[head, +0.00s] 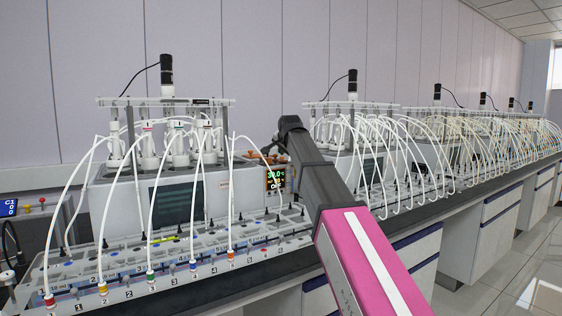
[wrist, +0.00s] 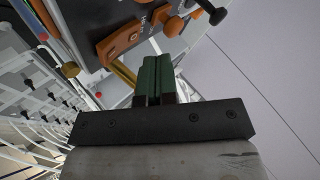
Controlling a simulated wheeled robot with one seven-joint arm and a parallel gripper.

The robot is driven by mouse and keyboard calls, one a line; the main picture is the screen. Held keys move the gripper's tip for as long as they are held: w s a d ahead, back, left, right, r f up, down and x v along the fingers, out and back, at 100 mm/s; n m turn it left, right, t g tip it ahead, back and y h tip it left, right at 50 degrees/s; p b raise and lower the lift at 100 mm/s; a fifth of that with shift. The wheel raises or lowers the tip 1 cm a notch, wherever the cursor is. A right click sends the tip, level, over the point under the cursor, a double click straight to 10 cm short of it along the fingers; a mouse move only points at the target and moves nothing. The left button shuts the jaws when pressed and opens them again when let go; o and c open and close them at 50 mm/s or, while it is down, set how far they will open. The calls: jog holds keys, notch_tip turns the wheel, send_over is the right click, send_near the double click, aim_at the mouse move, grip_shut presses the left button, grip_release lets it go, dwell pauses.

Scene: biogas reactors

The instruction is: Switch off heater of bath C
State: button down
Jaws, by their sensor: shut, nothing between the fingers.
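A bath (head: 115,200) with a clear vessel rack and a dark front window stands at the left in the head view. At its right end is a heater unit with a small lit display (head: 276,179), reading about 39.0, and orange parts (head: 276,157) on top. I cannot read a letter naming the bath. In the wrist view, my gripper (wrist: 158,62) has green fingertips shut together, empty. The fingertips are close to an orange handle (wrist: 122,40) on the dark heater top (wrist: 110,12); I cannot tell whether they touch.
Numbered tube racks (head: 130,265) with white looping tubes stand before the bath. More baths with tubes (head: 400,150) line the bench to the right. A black knob (wrist: 217,15) sticks out beside the orange parts. The wall (wrist: 270,70) is behind.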

jog(key=shift+s+d+r, duration=0.1)
jog(key=shift+s+r, duration=0.05)
jog(key=shift+r, duration=1.1)
jog(key=shift+s+d+r, duration=0.1)
jog(key=shift+r, duration=1.15)
